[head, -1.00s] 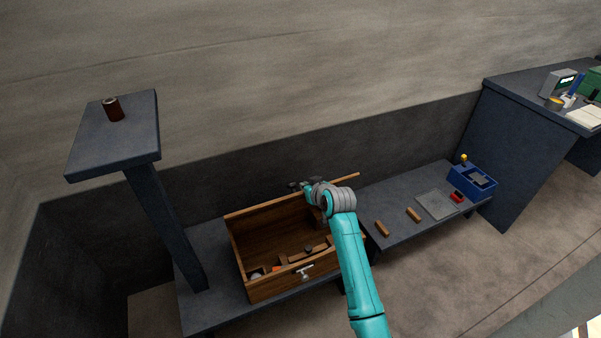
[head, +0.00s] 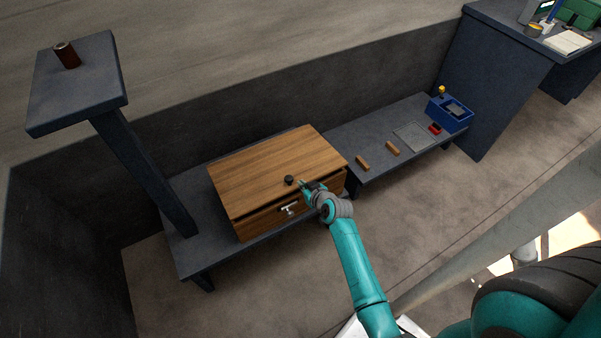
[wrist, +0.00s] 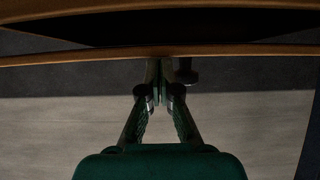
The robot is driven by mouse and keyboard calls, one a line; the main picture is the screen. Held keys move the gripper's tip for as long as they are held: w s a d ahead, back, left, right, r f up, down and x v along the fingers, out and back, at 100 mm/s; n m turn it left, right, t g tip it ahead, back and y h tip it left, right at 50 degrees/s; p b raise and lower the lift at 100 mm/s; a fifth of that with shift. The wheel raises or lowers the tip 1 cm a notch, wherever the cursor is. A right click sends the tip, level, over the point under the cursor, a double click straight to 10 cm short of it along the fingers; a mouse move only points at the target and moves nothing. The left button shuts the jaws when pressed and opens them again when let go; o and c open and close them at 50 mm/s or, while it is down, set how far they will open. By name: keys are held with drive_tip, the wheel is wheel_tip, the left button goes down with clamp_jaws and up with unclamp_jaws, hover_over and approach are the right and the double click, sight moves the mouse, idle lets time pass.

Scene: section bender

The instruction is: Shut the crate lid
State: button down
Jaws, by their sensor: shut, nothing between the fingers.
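The wooden crate (head: 262,222) stands on the low dark bench. Its lid (head: 265,165) lies over the top and hides the inside. A dark gap shows between the lid's front edge and the crate's front wall, so the lid does not look flush. A black knob (head: 289,180) sits near the lid's front edge, and a pale T-shaped latch (head: 289,208) is on the front wall. My gripper (head: 305,185) is shut and empty at the lid's front edge, right of the knob. In the wrist view my fingertips (wrist: 160,85) are together close to a wooden edge (wrist: 95,56); contact is unclear.
The bench (head: 200,258) continues right, with two wooden blocks (head: 362,163) (head: 392,148), a grey plate (head: 412,135), a red item (head: 435,128) and a blue box (head: 449,114). A dark post with a shelf (head: 85,88) holding a can (head: 66,55) rises at the left.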

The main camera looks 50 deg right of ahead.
drive_tip(key=shift+s+f, duration=0.15)
drive_tip(key=shift+f, duration=0.95)
drive_tip(key=shift+r, duration=0.15)
